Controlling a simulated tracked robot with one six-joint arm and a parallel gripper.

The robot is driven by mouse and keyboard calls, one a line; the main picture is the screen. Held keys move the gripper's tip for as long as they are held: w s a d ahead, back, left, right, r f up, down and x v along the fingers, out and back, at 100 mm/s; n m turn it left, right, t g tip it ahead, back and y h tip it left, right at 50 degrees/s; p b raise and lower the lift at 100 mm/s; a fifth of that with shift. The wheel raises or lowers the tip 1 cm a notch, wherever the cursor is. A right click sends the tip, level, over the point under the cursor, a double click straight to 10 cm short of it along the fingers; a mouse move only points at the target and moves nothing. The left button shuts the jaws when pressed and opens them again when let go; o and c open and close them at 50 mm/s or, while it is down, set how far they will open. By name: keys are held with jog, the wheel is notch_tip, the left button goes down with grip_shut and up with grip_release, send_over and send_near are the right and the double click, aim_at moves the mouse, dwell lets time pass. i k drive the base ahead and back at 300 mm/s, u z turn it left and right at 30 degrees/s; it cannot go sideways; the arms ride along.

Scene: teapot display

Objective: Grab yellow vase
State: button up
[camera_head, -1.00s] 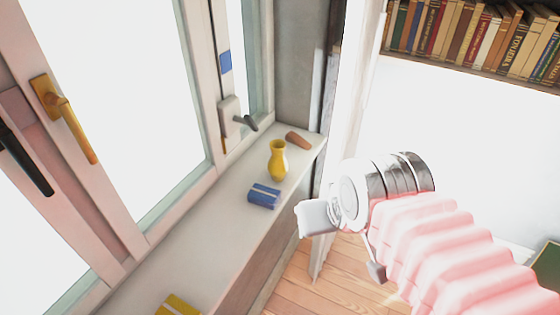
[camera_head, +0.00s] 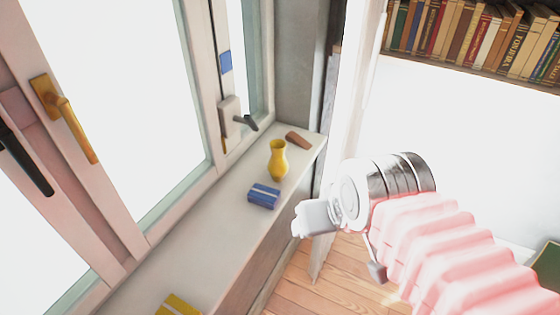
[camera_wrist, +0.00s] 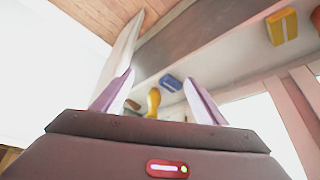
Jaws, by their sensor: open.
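The yellow vase (camera_head: 278,160) stands upright on the white window sill (camera_head: 205,255), towards its far end. My gripper (camera_head: 300,220) is to the right of the sill in the head view, apart from the vase and nearer the camera. In the wrist view the two jaws (camera_wrist: 157,95) are spread with a wide gap. The vase (camera_wrist: 153,102) shows between them, farther off, with its lower part hidden by the gripper body. Nothing is held.
A blue box (camera_head: 264,196) lies close to the vase on the near side. A brown object (camera_head: 298,140) lies behind it. A yellow box (camera_head: 178,305) is at the sill's near end. A window handle (camera_head: 240,120) juts out left of the vase.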

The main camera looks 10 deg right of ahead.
aim_at(278, 163)
jog(key=u, duration=4.25)
jog(key=k, duration=0.95)
jog(key=u, duration=0.05)
